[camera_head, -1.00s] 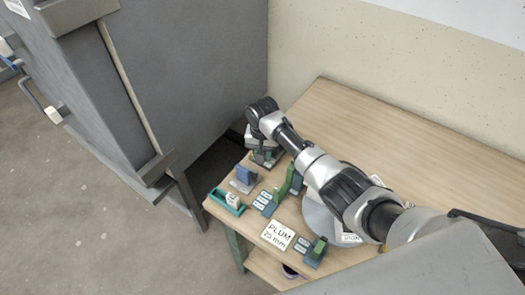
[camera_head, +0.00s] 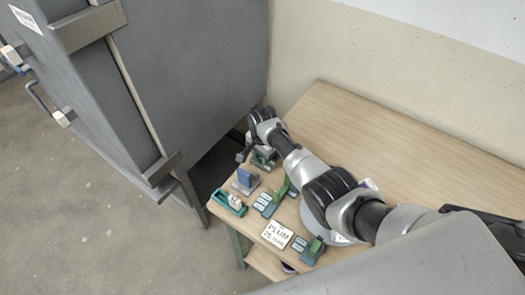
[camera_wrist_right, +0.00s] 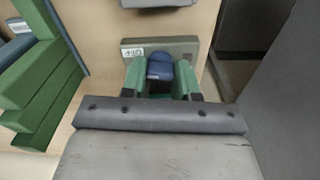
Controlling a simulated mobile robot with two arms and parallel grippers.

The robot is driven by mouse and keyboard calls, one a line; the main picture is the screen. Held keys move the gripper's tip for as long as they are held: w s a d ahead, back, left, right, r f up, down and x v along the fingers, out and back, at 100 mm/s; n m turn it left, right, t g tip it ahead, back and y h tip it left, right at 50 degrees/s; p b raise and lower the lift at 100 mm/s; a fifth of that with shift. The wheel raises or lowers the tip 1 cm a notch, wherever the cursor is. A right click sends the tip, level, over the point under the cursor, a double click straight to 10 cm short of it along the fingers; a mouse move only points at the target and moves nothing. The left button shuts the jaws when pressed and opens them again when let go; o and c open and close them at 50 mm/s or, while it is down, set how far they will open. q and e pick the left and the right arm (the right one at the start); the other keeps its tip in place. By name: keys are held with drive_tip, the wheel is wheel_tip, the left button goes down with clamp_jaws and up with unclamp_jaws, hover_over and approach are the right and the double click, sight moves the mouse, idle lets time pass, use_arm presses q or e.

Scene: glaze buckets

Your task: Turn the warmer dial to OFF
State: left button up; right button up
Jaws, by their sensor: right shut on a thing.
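The warmer dial shows in the right wrist view as a blue knob (camera_wrist_right: 160,68) on a grey-green housing (camera_wrist_right: 183,46). My right gripper (camera_wrist_right: 161,82) is shut on the knob, one green-looking finger on each side. In the head view my right gripper (camera_head: 246,151) reaches down at the table's far left corner, beside the housing (camera_head: 263,158), which my wrist partly hides. The dial's setting cannot be told. My left gripper is not in view.
A blue block on a stand (camera_head: 245,180), a teal holder (camera_head: 229,203), green-topped fixtures (camera_head: 272,203) and a PLUM card (camera_head: 277,235) crowd the table's near left. A large grey cabinet (camera_head: 190,75) stands close left. The wooden table's back right (camera_head: 400,150) is clear.

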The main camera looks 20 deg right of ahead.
drive_tip(key=shift+m+p, duration=0.5)
drive_tip(key=shift+m, duration=1.1)
drive_tip(key=o, duration=0.9)
drive_tip(key=shift+r, duration=0.55)
wheel_tip(320, 180, up, 10)
drive_tip(key=shift+f+p, duration=0.15)
drive_tip(key=shift+p, duration=0.35)
